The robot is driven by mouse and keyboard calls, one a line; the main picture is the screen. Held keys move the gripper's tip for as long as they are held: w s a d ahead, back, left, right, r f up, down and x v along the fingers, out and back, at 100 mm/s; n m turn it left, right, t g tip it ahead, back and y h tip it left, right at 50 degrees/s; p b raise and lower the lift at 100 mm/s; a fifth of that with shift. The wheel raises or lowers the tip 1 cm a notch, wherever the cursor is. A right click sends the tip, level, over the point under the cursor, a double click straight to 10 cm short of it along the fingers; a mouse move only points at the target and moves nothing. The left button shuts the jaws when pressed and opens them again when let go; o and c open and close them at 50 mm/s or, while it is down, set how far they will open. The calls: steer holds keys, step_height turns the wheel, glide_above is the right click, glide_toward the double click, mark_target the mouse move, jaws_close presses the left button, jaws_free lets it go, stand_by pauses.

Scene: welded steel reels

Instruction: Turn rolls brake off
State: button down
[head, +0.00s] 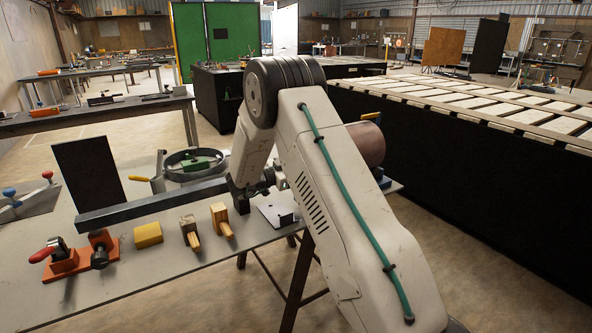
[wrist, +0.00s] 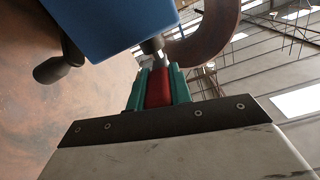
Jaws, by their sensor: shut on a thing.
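In the wrist view my gripper (wrist: 158,88) has green fingers on both sides of a red grip (wrist: 159,90) and is shut on it. A short metal rod (wrist: 153,50) runs from the red grip up to a blue block (wrist: 115,22). A black knob (wrist: 58,68) sticks out from the block's left side. A large brown rounded surface (wrist: 35,115) fills the left, and a brown curved piece (wrist: 215,40) shows at upper right. In the head view a brown roll (head: 367,143) shows behind my arm, with a blue part (head: 382,178) below it. My arm hides the fingers and red grip there.
The grey table (head: 190,262) carries a dark square bar (head: 150,205), a yellow block (head: 148,234), a red-handled clamp (head: 62,258) and a black plate (head: 88,172). A long slatted bench (head: 480,170) stands at right. Bare floor lies between it and the table.

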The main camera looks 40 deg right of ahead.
steer(key=shift+r, duration=0.15)
steer(key=c, duration=1.3)
jaws_free()
steer(key=shift+d, duration=0.15)
steer(key=shift+w+a, duration=0.2)
steer(key=shift+a, duration=1.1)
steer(key=shift+w+a, duration=0.15)
steer(key=shift+a, duration=1.2)
steer(key=shift+w+a, duration=0.2)
steer(key=shift+a, duration=1.1)
